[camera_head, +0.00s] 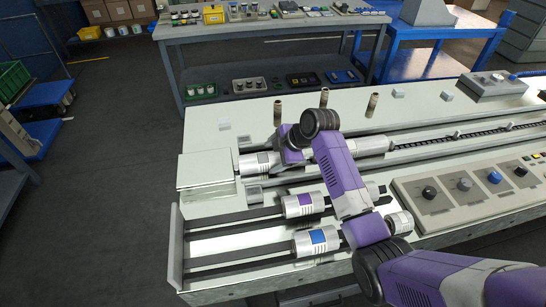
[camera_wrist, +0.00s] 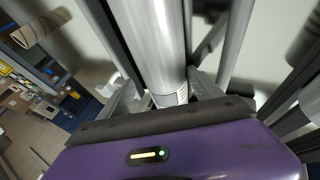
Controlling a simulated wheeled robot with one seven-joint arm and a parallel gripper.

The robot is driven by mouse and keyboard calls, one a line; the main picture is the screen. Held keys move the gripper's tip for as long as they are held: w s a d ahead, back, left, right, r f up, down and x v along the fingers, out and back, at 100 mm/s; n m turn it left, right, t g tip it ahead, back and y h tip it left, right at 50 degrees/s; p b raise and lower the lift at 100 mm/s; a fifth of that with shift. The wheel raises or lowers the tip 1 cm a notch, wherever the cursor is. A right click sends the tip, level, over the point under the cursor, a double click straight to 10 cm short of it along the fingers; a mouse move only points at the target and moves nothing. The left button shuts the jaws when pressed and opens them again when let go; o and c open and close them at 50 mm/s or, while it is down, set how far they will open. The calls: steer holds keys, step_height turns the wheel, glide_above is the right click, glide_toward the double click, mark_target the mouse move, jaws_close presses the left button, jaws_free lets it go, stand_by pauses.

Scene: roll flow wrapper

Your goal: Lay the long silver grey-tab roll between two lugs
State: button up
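A long silver roll (camera_head: 372,146) lies lengthwise at the left end of the lug track, its middle hidden by my arm. Its left end (camera_head: 258,162) carries a dark marking. In the wrist view the silver roll (camera_wrist: 163,45) runs up from my palm, with a pale printed label at its near end. My gripper (camera_wrist: 168,98) has a finger against each side of the roll and looks shut on it. In the head view my gripper (camera_head: 290,158) is over the roll's left part. The chain (camera_head: 470,134) with upright lugs (camera_head: 509,126) runs off to the right.
A purple-tab roll (camera_head: 304,204), a blue-tab roll (camera_head: 316,242) and a short silver roll end (camera_head: 400,222) sit on front rails. Several brown posts (camera_head: 373,104) stand behind the track. A knob panel (camera_head: 465,190) is at front right, a pale box (camera_head: 205,170) at left.

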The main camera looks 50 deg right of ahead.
steer(key=shift+s+a+f, duration=0.1)
steer(key=shift+s+f, duration=0.05)
steer(key=shift+f, duration=0.1)
steer(key=shift+s+f, duration=0.15)
steer(key=v, duration=0.8)
steer(key=shift+w+r+b, duration=0.3)
steer(key=shift+w+r, duration=0.05)
